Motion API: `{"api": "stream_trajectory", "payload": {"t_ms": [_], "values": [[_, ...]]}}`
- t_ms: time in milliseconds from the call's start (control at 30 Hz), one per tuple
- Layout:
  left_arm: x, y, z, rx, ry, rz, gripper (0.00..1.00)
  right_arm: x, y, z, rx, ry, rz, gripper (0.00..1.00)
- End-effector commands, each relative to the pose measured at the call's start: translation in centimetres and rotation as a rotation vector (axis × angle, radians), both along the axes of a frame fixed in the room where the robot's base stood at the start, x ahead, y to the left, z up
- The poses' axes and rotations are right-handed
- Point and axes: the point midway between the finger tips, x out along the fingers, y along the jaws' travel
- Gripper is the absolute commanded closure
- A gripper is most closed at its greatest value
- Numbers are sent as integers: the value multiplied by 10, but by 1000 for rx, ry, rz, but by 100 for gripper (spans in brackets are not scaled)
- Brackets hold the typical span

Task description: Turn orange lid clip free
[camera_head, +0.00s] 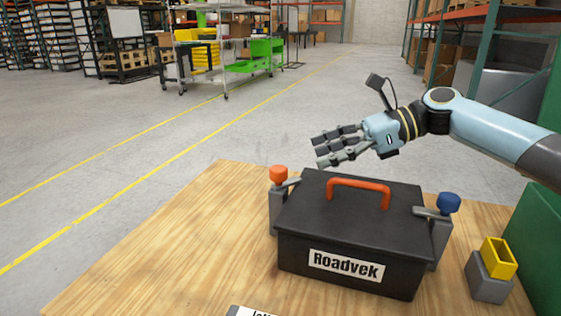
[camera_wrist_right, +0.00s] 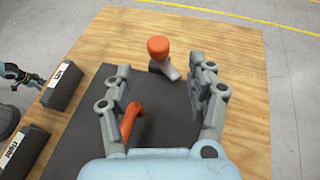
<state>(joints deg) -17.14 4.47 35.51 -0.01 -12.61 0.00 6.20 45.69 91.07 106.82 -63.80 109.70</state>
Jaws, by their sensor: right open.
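A black box (camera_head: 350,225) with a closed lid and an orange handle (camera_head: 359,186) stands on the wooden table. The orange clip (camera_head: 278,174) sits on a grey lever and post at the lid's left side. The blue clip (camera_head: 449,203) is at the right side. My right gripper (camera_head: 318,149) is open and empty, above and behind the lid, its fingers pointing left. In the right wrist view, the orange clip (camera_wrist_right: 159,47) shows ahead between the spread fingers (camera_wrist_right: 162,75), not touched. My left gripper (camera_wrist_right: 30,78) shows small at that view's left edge.
A grey holder with a yellow open block (camera_head: 498,258) stands right of the box, by a green panel (camera_head: 545,240). Dark labelled blocks (camera_wrist_right: 63,86) lie near the table's edge in the wrist view. The table left of the box is clear.

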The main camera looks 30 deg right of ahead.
Motion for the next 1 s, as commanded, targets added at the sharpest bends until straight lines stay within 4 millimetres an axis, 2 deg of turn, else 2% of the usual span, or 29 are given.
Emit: {"api": "stream_trajectory", "payload": {"t_ms": [233, 500, 867, 900, 1000], "values": [[-10, 5, 1, 6, 15, -1, 60, 23, 40, -17, 7, -1, 1, 43], [-2, 4, 2, 5, 3, -1, 60, 42, 72, -34, 4, 0, 0, 43], [1, 0, 2, 1, -3, 0, 60, 46, 77, -37, -1, 1, 1, 43], [1, 0, 2, 0, -3, 0, 60, 46, 77, -37, 0, 0, 1, 44], [1, 0, 2, 0, -3, 0, 60, 46, 77, -37, 0, 0, 1, 57]]}}
